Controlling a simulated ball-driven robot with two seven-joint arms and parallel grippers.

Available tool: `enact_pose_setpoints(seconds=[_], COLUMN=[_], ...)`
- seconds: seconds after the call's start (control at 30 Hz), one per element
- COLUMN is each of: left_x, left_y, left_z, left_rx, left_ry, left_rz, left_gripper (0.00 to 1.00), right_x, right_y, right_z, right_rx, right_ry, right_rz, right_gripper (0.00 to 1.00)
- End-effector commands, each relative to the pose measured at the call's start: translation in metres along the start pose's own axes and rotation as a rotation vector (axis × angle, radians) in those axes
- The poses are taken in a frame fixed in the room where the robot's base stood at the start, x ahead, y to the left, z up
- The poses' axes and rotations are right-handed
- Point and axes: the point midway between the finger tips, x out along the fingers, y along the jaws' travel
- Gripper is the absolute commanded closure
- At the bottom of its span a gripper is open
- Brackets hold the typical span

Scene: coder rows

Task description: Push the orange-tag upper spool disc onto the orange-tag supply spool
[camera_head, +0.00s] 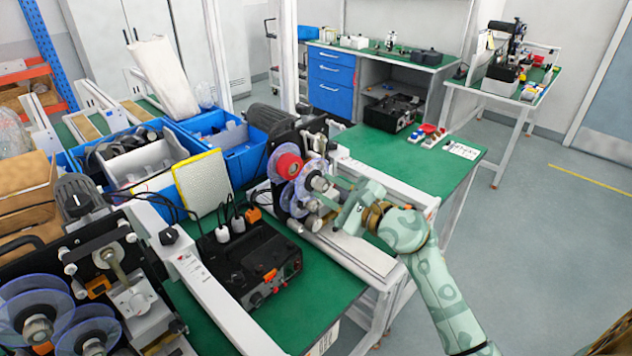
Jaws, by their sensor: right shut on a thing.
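My right gripper (338,193) reaches in from the right at the coder in the middle of the bench. It is shut on a clear, bluish spool disc (312,174), held at the front of the coder. Just left of this disc is a spool with a red core (287,166), mounted on the dark coder (283,140); I take it as the supply spool. The disc overlaps the spool in the picture, and I cannot tell whether they touch. An orange tag (253,214) shows at the coder's lower left. My left gripper is out of view.
A second coder with clear discs (38,315) stands at the front left. A black control box (253,268) with cables sits on the green bench (328,300). Blue bins (232,150) stand behind. The bench right of the coder is mostly clear, with small switches (430,134).

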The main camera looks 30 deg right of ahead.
Motion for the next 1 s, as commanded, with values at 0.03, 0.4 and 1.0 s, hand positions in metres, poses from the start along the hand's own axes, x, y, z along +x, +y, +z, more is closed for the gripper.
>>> enact_pose_setpoints(seconds=[0.03,0.4,1.0], left_x=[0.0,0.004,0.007], left_y=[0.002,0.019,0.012], left_z=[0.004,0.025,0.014], left_rx=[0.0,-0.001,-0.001], left_ry=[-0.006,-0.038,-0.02], left_rz=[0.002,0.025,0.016], left_gripper=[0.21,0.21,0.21], right_x=[0.003,0.036,0.049], right_y=[-0.001,0.0,0.0], right_z=[0.0,0.0,0.001], right_rx=[0.0,0.001,0.0], right_ry=[-0.001,-0.003,-0.003], right_rz=[-0.003,-0.002,0.001], right_gripper=[1.0,1.0,1.0])
